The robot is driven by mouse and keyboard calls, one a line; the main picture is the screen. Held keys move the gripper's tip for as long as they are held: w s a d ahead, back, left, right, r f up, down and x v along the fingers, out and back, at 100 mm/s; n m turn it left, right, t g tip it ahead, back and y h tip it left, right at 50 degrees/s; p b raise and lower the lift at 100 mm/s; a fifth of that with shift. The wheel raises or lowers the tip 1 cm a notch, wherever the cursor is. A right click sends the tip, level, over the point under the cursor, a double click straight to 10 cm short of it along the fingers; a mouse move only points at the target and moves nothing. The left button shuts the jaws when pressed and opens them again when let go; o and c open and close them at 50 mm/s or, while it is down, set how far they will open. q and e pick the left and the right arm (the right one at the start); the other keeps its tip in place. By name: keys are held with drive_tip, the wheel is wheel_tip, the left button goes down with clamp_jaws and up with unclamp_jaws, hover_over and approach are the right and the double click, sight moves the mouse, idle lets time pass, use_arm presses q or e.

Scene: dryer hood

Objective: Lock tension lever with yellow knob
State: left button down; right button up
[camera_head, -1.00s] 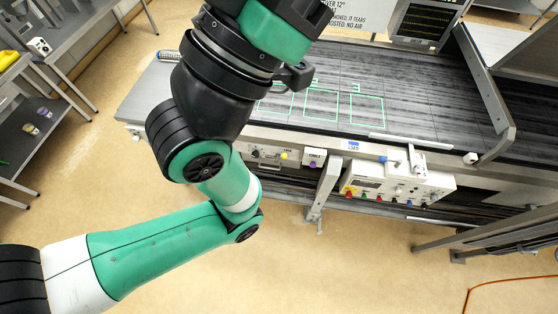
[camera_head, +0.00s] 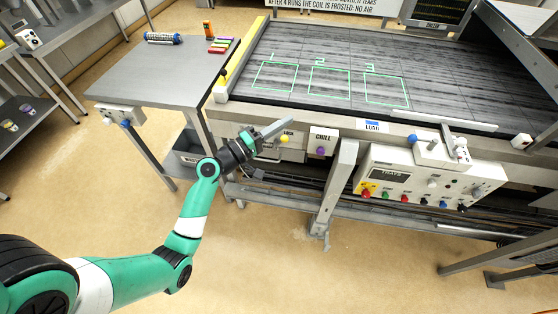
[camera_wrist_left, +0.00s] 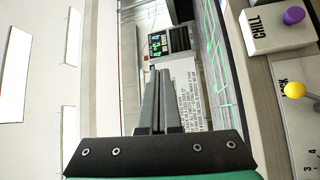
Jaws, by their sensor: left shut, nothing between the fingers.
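The yellow knob (camera_head: 284,139) sits on the front panel of the bench, on the section lettered LOCK. It also shows at the right edge of the wrist view (camera_wrist_left: 294,90), on a short stem over a panel with numbers. My left gripper (camera_head: 290,122) is shut and empty, its fingers just above and beside the knob in the head view. In the wrist view the fingers (camera_wrist_left: 160,72) are together and apart from the knob. The lever's mount is partly hidden by my gripper. My right gripper is not in view.
A CHILL box with a purple knob (camera_head: 321,151) is right of the yellow one. A TRAYS control box (camera_head: 388,174) with several coloured knobs is farther right. The dark belt (camera_head: 340,62) with green squares lies behind. A grey side table (camera_head: 150,78) stands left.

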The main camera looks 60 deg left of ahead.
use_arm(q)
drive_tip(key=s+a+f+n+g+y+b, duration=0.1)
drive_tip(key=s+a+f+b, duration=0.2)
drive_tip(key=f, duration=0.4)
drive_tip(key=s+a+f+n+g+y+b, duration=0.1)
drive_tip(key=s+a+f+n+y+b, duration=0.1)
drive_tip(key=f, duration=0.5)
drive_tip(key=s+a+f+n+g+y+b, duration=0.1)
drive_tip(key=s+a+f+n+b, duration=0.1)
drive_tip(key=s+a+f+b, duration=0.2)
wheel_tip(320, 180, down, 3)
drive_tip(key=shift+s+f+y, duration=0.1)
drive_tip(key=shift+s+y, duration=0.3)
drive_tip(key=shift+s, duration=0.3)
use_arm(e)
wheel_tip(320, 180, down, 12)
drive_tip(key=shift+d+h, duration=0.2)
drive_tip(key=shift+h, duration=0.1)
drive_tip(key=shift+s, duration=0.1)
use_arm(q)
drive_tip(key=w+d+b+x, duration=0.1)
drive_tip(key=d+b+x, duration=0.1)
drive_tip(key=x, duration=1.1)
drive_tip(key=shift+d, duration=0.25)
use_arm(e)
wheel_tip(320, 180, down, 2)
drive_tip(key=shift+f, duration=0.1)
